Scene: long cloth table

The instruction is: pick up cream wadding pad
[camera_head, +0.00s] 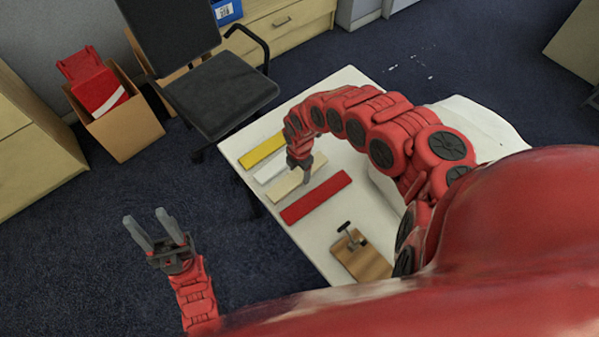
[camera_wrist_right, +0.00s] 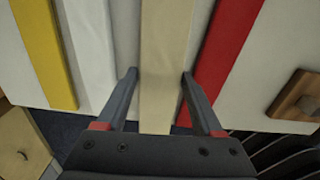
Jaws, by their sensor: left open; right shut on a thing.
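The cream wadding pad (camera_head: 281,188) is a long flat strip on the white table, between a white strip and a red strip. It runs up the middle of the right wrist view (camera_wrist_right: 166,50). My right gripper (camera_head: 299,176) is shut on the cream pad, with one finger on each long side; the fingers also show in the right wrist view (camera_wrist_right: 159,74). The pad seems to be at table level; I cannot tell any gap beneath it. My left gripper (camera_head: 147,217) is open and empty, off the table's left side over the dark carpet.
The yellow strip (camera_head: 262,150), white strip (camera_head: 270,171) and red strip (camera_head: 317,197) lie close beside the cream pad. A wooden block with a dark handle (camera_head: 361,258) sits nearer me. A black chair (camera_head: 222,95) stands beyond the table.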

